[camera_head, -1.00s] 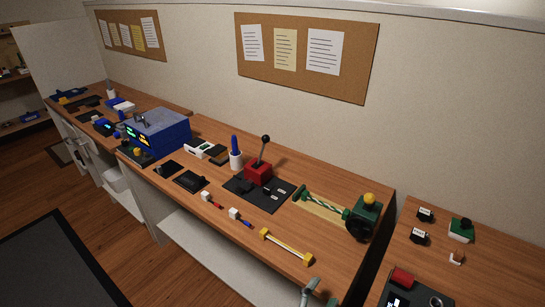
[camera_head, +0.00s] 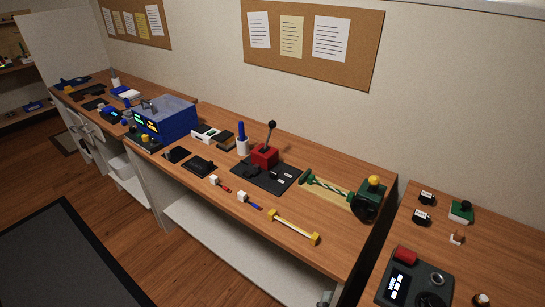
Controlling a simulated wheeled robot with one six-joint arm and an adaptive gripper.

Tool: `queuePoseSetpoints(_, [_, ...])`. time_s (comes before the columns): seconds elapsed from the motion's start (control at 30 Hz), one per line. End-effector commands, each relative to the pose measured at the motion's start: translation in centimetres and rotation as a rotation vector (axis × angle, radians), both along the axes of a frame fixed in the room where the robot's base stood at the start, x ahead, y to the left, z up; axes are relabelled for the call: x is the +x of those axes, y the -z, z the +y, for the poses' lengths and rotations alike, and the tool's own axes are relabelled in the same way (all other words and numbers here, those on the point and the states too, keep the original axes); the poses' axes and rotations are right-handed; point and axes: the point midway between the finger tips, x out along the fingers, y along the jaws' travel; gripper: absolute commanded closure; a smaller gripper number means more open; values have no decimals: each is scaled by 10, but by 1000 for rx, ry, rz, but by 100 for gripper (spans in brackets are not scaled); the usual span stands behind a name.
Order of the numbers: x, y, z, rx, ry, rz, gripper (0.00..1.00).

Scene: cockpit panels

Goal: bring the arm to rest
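My gripper does not show in the head view. Only a small grey piece, which seems to be part of my arm, shows at the bottom edge in front of the main bench (camera_head: 310,263). Whether the arm holds anything cannot be seen. On the bench stand a red lever block (camera_head: 264,155) with an upright black stick, and a green-and-black device (camera_head: 369,198) with a yellow knob.
A blue box (camera_head: 168,120) with lit displays stands further left. A yellow-ended bar (camera_head: 294,228) lies near the front edge. A dark panel with a red part (camera_head: 413,278) sits on the right bench (camera_head: 470,268). Floor is open at left.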

Motion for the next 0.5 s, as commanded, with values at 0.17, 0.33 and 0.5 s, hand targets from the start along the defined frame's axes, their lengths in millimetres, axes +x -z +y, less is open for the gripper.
queuePoseSetpoints(0.17, [-39,33,-17,209,-48,35,36])
queuePoseSetpoints(0.33, [-91,56,-26,510,-72,53,36])
queuePoseSetpoints(0.5, [-144,59,-26,831,-57,41,36])
